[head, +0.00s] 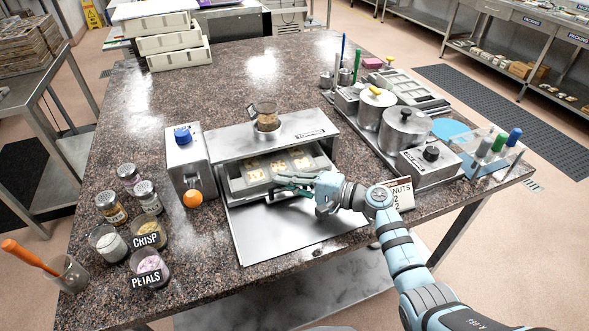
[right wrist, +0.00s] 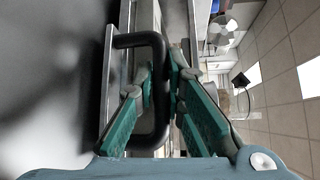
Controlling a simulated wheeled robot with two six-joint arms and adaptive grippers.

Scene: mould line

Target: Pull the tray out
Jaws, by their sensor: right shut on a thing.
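A grey steel cabinet (head: 250,139) with an open front stands mid-table. Inside its opening lies the tray, bearing a pale mould (head: 238,184) with yellowish patterned cavities. A flat steel plate (head: 290,240) lies in front of the opening. My right gripper (head: 283,184) is at the front of the opening, its teal fingers partly covering the tray's front. In the right wrist view its fingers (right wrist: 162,88) close from both sides on a black U-shaped handle (right wrist: 158,130). My left gripper is out of view.
A steel unit with a blue knob (head: 182,133) and an orange ball (head: 192,198) stand left of the cabinet. Topping jars (head: 109,207) are at the front left. A glass jar (head: 266,116) sits on top.

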